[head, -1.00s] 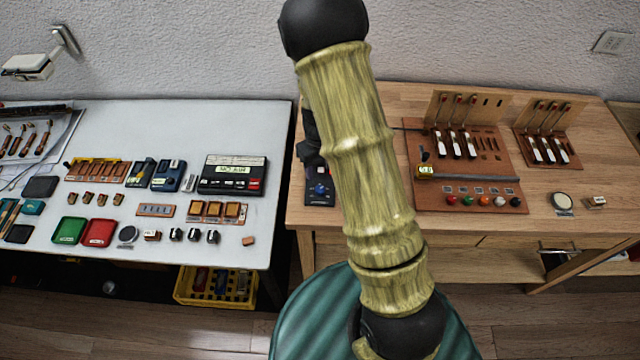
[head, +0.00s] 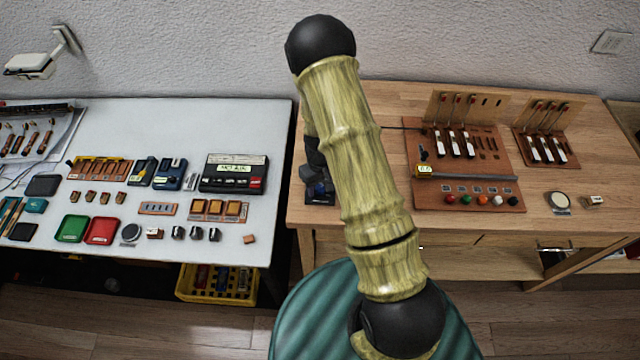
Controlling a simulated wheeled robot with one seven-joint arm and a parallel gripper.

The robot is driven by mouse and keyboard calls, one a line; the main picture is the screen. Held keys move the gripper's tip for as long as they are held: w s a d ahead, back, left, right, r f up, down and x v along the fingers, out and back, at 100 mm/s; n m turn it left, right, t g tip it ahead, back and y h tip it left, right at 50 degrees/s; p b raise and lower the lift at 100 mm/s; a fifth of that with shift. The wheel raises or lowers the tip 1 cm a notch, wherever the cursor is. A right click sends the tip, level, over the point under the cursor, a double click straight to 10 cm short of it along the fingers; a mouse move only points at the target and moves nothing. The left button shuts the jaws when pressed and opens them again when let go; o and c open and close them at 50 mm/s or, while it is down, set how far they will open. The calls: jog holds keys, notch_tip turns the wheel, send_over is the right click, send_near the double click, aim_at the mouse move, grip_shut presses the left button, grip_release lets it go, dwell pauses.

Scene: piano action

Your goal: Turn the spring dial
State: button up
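A small dark device with a blue part (head: 320,190) sits at the left end of the wooden bench. It may be the spring dial, but no label is readable. My gripper (head: 318,178) is a dark shape behind my arm, low over this device and covering most of it. Whether it touches the device is unclear. Its fingers are too small and hidden to tell open from shut.
The wooden bench (head: 385,210) holds a brown board (head: 465,190) with hammers, coloured knobs and a small yellow display, and a second hammer board (head: 545,140). The white table (head: 150,115) on the left holds trays, small parts and a black meter (head: 232,180).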

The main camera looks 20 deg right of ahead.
aim_at(320, 187)
jog(key=c, duration=0.9)
jog(key=shift+o, duration=0.2)
jog(key=shift+m+b, duration=0.4)
jog(key=shift+m, duration=0.9)
jog(key=o, duration=1)
notch_tip(320, 187, up, 18)
jog(key=b, duration=0.2)
jog(key=shift+f, duration=0.25)
